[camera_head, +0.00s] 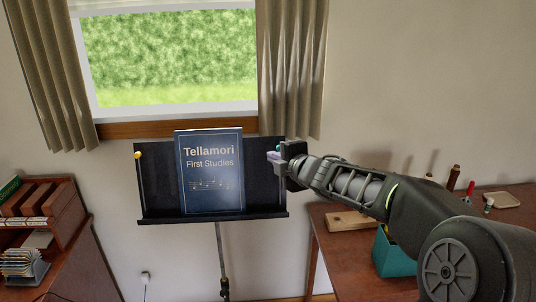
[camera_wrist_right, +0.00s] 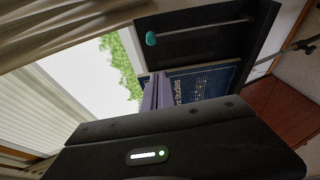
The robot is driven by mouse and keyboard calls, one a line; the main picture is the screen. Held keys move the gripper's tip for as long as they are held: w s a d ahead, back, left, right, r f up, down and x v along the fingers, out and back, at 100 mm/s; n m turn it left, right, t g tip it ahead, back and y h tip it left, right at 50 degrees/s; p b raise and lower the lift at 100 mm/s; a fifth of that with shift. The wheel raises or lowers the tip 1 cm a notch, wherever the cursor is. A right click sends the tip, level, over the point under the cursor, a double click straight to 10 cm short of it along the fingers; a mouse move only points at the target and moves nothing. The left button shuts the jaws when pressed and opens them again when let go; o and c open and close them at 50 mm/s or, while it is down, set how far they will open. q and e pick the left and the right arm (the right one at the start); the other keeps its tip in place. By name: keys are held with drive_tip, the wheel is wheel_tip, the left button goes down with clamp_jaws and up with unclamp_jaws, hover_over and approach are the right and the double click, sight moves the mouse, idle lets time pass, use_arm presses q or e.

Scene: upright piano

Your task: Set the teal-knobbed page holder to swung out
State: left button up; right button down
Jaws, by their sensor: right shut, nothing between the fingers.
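The teal knob (camera_head: 278,147) of the page holder shows at the upper right of the black music stand (camera_head: 259,190). In the right wrist view the knob (camera_wrist_right: 151,39) tops a thin grey rod (camera_wrist_right: 200,29). The rod runs roughly along the stand's side edge, beside the book and not across it. My right gripper (camera_head: 271,156) is at the stand's upper right, close to the knob in the head view. Its lilac fingers (camera_wrist_right: 156,92) are shut and empty, apart from the knob in the wrist view. They partly cover the book there. My left gripper is out of view.
A blue book (camera_head: 209,172) stands on the stand. A yellow-knobbed holder (camera_head: 138,155) is at the stand's left edge. A window with curtains (camera_head: 290,70) is behind. A wooden desk (camera_head: 340,260) with a teal box (camera_head: 393,256) is right; shelves (camera_head: 62,215) are left.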

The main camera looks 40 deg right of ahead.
drive_tip(key=v, duration=0.2)
drive_tip(key=shift+s+a+r, duration=0.15)
drive_tip(key=shift+s+a, duration=0.15)
idle(0.4)
drive_tip(key=w+a+f+m+g+y, duration=0.1)
drive_tip(key=a+f+m+g+y, duration=0.1)
drive_tip(key=a+f+m, duration=0.6)
drive_tip(key=a+f+m+g+y, duration=0.15)
drive_tip(key=a+f, duration=0.35)
drive_tip(key=f, duration=0.8)
drive_tip(key=w+a+f+m+g+y, duration=0.1)
drive_tip(key=a+f+m, duration=0.5)
drive_tip(key=f, duration=0.4)
drive_tip(key=s+a+f+m+g+y, duration=0.2)
drive_tip(key=s+a+f+g, duration=0.3)
drive_tip(key=s+a+f, duration=0.7)
drive_tip(key=s+a+f+n+g+y, duration=0.1)
drive_tip(key=s+a+f+g, duration=0.3)
drive_tip(key=s+a+f, duration=0.5)
drive_tip(key=s+a, duration=0.2)
drive_tip(key=s, duration=0.2)
drive_tip(key=shift+s+a+f, duration=0.35)
drive_tip(key=shift+s+f, duration=0.05)
